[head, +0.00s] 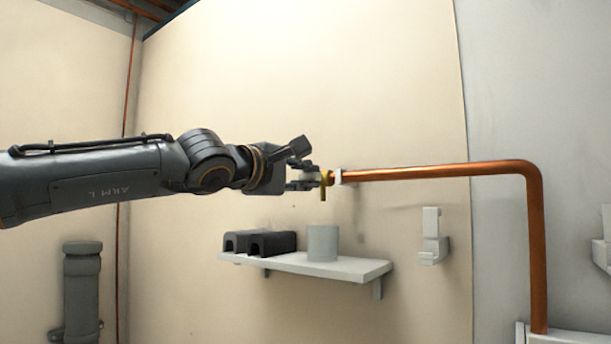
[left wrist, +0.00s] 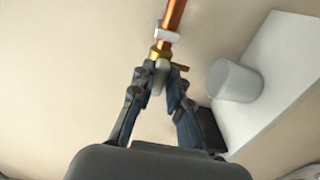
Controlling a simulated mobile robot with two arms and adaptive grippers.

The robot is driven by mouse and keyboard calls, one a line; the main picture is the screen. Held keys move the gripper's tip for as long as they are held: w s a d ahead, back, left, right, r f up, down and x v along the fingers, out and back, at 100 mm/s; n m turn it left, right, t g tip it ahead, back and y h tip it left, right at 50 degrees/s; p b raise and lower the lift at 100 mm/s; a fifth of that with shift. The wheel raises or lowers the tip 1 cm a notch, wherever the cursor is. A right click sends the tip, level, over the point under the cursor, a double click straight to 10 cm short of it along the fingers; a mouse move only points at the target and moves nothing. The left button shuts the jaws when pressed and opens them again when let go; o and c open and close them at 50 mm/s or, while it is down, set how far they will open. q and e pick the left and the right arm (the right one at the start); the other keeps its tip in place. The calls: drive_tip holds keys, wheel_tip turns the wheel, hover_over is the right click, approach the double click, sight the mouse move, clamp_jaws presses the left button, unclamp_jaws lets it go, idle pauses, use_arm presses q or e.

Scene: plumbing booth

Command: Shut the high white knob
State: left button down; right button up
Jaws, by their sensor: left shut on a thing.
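A brass valve (head: 325,187) sits at the end of the copper pipe (head: 440,171), high on the beige wall, its short spout pointing down. In the left wrist view the brass body (left wrist: 160,52) shows just beyond my fingertips. The pale white knob (left wrist: 160,73) is between the two fingers there; in the head view the fingers hide it. My left gripper (head: 313,176) comes in from the left, level with the valve, and is shut on the knob; it also shows in the left wrist view (left wrist: 159,78). I cannot tell the knob's turn angle. My right gripper is out of view.
A white clip (head: 338,177) holds the pipe beside the valve. Below is a white shelf (head: 345,268) with a grey cup (head: 322,243) and dark arched blocks (head: 260,243). A white bracket (head: 432,240) is on the wall to the right. The space above the pipe is clear.

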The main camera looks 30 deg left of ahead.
use_arm(q)
drive_tip(key=shift+r, duration=0.1)
drive_tip(key=c, duration=1.4)
unclamp_jaws()
drive_tip(key=shift+o, duration=0.5)
drive_tip(key=shift+w+a, duration=0.1)
drive_tip(key=shift+w, duration=0.05)
drive_tip(key=s+a, duration=0.1)
drive_tip(key=s, duration=1.1)
drive_tip(key=shift+a, duration=0.35)
